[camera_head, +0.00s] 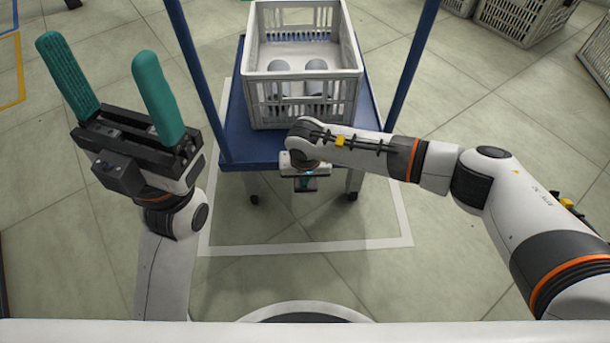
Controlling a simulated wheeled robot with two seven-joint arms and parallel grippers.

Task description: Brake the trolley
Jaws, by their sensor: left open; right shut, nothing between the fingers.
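The trolley (232,143) is a blue platform with blue uprights, standing on castors inside a white floor outline. Its castors (254,198) show below the front edge; no brake pedal can be made out. My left gripper (108,75) is open and empty, with teal fingers pointing up, left of the trolley and apart from it. My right gripper (306,184) is low in front of the trolley's front edge, pointing down and away. Its fingers are mostly hidden by the wrist; it looks shut and empty. I cannot tell whether it touches anything.
A light grey crate (303,88) with white bobbins (317,66) in it stands on the trolley. More crates (524,18) stand on the floor at the upper right. The white floor outline (408,230) surrounds the trolley. The tiled floor in front of it is clear.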

